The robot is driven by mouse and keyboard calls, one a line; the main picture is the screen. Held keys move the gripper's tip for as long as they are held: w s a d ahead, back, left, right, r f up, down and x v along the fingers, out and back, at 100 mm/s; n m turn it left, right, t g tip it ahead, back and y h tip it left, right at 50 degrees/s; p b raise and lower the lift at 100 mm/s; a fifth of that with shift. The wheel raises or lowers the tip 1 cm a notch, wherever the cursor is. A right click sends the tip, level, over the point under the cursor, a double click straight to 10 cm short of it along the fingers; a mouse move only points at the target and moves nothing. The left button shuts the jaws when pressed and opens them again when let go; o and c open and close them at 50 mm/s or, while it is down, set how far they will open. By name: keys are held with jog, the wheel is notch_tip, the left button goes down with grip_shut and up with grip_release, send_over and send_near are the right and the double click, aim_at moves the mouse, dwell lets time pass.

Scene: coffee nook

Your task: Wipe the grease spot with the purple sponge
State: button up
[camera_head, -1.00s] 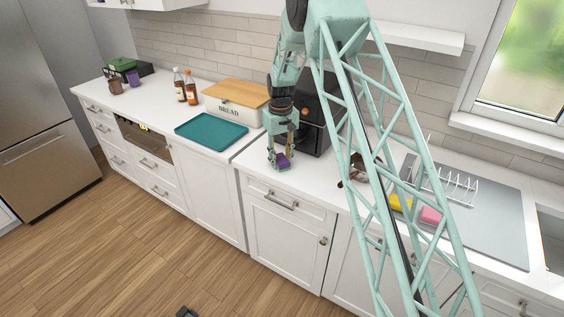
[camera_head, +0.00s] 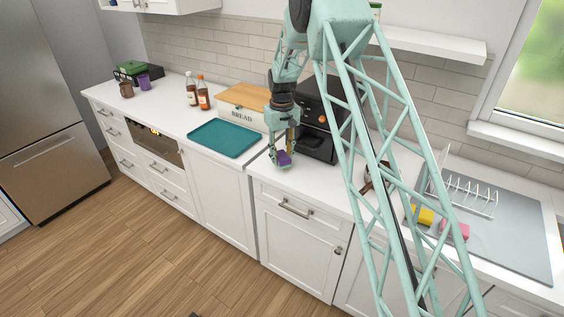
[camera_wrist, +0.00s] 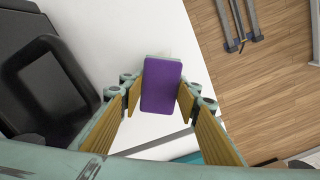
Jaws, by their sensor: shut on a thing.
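The purple sponge (camera_head: 284,158) is held in my gripper (camera_head: 281,162), low over the white worktop (camera_head: 315,177), just right of the teal tray. The wrist view shows the sponge (camera_wrist: 161,86) between the two fingers of my gripper (camera_wrist: 160,92), its broad purple face towards the camera. A pale layer shows at its far edge. I cannot tell whether the sponge touches the worktop. I cannot make out the grease spot in either view; the sponge, gripper or arm may hide it.
The teal tray (camera_head: 225,138) and bread box (camera_head: 241,107) stand left of my gripper. A black appliance (camera_head: 318,138) stands close behind it. Further right, beyond my arm, are a yellow sponge (camera_head: 424,215), a pink sponge (camera_head: 457,229) and a dish rack (camera_head: 470,195).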

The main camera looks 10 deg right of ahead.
aim_at(282, 156)
jog(key=shift+r, duration=0.45)
jog(key=shift+w+r, duration=0.1)
jog(key=shift+r, duration=0.1)
jog(key=shift+r+p, duration=0.5)
jog(key=shift+r, duration=0.45)
jog(key=shift+r+p, duration=0.35)
jog(key=shift+r, duration=0.65)
jog(key=shift+s, duration=0.2)
jog(key=shift+s+r+m+b, duration=0.45)
jog(key=shift+s+b, duration=0.25)
jog(key=shift+b, duration=0.25)
jog(key=s+r+m+b, duration=0.5)
jog(key=s+b, duration=0.3)
jog(key=s, duration=0.4)
